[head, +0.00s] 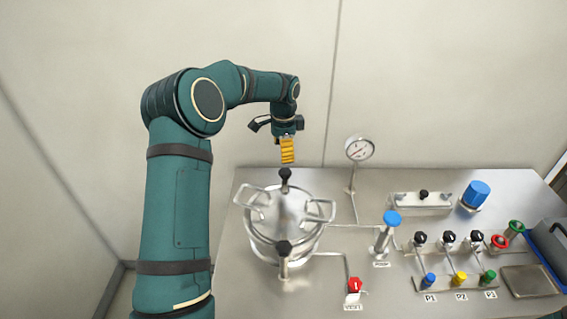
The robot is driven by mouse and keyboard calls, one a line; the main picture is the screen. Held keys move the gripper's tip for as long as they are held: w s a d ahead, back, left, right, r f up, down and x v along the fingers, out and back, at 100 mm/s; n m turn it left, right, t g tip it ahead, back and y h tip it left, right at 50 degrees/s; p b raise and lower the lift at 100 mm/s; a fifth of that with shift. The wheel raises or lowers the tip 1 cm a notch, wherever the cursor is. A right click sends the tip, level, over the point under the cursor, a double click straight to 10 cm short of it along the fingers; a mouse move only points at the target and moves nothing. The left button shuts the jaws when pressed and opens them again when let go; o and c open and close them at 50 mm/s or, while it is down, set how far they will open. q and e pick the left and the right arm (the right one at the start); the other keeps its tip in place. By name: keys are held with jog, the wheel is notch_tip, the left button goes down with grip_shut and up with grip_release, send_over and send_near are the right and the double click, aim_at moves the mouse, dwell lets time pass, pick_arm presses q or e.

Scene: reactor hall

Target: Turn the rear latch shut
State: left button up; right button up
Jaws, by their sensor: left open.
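The steel pot (262,246) with a lid and two side handles stands at the left of the steel bench. The rear latch (285,174) is a black knob on a post at the pot's back rim. The front latch (284,248) is a similar black knob at the front rim. I cannot tell from here how the rear latch is turned. My left gripper (287,151) points down with its yellow fingers just above the rear latch, apparently apart from it. It is open and holds nothing that I can see. My right gripper is out of view.
A pressure gauge (359,149) stands behind and right of the pot. A blue-topped pump (391,220) and a red vent knob (355,286) are to its right. Valves, coloured plugs and a tray (530,281) fill the right side. A wall (420,80) is behind.

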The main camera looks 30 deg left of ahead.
pick_arm(q)
jog(key=shift+r, duration=1.7)
